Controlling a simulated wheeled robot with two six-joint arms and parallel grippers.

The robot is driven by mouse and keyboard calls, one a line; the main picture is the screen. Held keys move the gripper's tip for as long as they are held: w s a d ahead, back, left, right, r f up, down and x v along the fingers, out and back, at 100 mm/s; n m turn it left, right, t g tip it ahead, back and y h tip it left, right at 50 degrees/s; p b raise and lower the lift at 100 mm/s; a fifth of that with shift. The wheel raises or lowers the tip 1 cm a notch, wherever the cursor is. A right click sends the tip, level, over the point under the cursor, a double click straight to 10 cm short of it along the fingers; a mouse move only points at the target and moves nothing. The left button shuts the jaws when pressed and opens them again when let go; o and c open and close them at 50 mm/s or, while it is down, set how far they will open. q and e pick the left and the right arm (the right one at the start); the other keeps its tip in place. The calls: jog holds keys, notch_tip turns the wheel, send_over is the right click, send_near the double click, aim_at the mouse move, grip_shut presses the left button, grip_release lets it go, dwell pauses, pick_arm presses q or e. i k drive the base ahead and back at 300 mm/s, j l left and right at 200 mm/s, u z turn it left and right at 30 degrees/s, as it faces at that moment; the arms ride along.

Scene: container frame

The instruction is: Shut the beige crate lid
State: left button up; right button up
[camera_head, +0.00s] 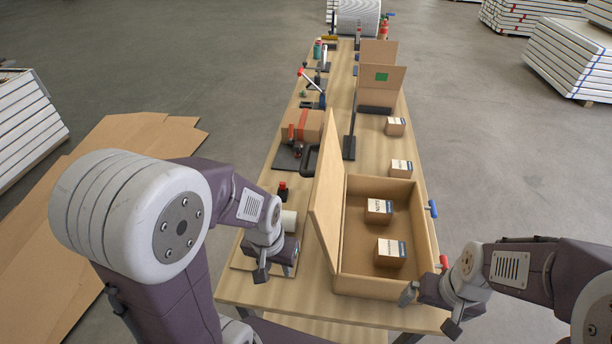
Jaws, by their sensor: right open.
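The beige crate (378,288) stands on the near part of the long wooden table. Its lid (327,198) is up, standing nearly upright along the crate's left side. Two small boxes with white labels, one nearer (390,254) and one farther (378,211), lie inside. My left gripper (277,270) is left of the lid, above the table and apart from the lid; whether its jaws are open is hard to see. My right gripper (428,312) is open and empty at the crate's near right corner; whether it touches the crate is unclear.
Two small boxes (401,168) (395,126) stand beyond the crate. A white roll (289,221), a red-capped bottle (283,191) and a clamp-like tool (296,157) lie left of the lid. An open cardboard box (379,82) stands farther back. Red (443,261) and blue (433,209) handles show at the right edge.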

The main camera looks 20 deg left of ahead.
aim_at(325, 208)
jog(key=j+z, duration=0.2)
jog(key=j, duration=0.25)
jog(key=k+j+z, duration=0.15)
jog(key=j, duration=0.25)
jog(key=k+j+z, duration=0.2)
jog(key=j, duration=0.2)
jog(key=j+z, duration=0.2)
jog(key=j, duration=0.2)
jog(key=i+j+u, duration=0.1)
jog(key=u, duration=0.15)
